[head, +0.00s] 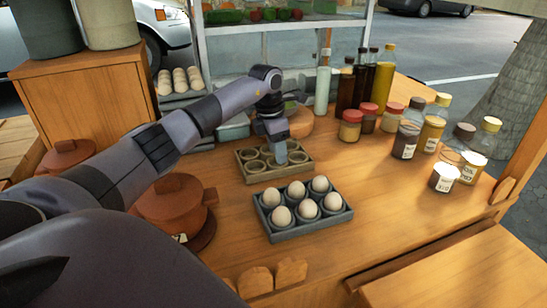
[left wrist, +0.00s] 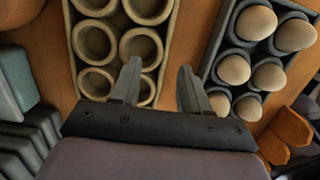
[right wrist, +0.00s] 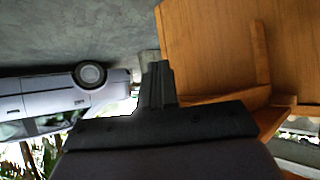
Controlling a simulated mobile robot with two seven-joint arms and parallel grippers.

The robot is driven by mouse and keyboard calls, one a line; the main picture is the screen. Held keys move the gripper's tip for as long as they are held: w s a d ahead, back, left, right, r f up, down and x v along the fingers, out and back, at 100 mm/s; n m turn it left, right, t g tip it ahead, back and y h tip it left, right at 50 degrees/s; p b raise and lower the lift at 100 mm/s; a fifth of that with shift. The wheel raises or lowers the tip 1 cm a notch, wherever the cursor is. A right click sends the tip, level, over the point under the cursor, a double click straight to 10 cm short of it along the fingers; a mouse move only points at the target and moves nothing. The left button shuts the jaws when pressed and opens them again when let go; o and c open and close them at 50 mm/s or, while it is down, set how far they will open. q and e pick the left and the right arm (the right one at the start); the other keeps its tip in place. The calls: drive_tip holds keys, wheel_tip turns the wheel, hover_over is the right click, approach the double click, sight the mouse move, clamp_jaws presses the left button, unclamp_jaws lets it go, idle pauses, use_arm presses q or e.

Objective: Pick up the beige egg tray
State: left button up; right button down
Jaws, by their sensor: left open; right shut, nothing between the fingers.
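The beige egg tray (head: 252,179) lies on the wooden counter behind a grey egg tray, and its round cups look empty. It also shows in the left wrist view (left wrist: 168,45) at upper middle. My left gripper (head: 279,152) is above the beige tray's right side, with its fingers pointing down. In the left wrist view my left gripper (left wrist: 158,80) is open with nothing between its fingers. One finger overlaps the beige tray's cups and the other is beside the grey tray; contact cannot be told. My right gripper (right wrist: 158,70) is shut and empty, away from the trays.
The grey egg tray (head: 290,233) with several eggs sits just in front. Bottles and jars (head: 405,140) crowd the right side. A brown clay pot (head: 172,203) stands at left, under my left arm. The counter right of the grey tray (head: 400,220) is clear.

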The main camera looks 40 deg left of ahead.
sight(281, 167)
use_arm(q)
drive_tip(key=f, duration=0.5)
drive_tip(key=shift+w+d+p, duration=0.25)
drive_tip(key=shift+d+p, duration=0.05)
drive_tip(key=shift+d, duration=0.05)
clamp_jaws()
drive_tip(key=shift+r, duration=0.1)
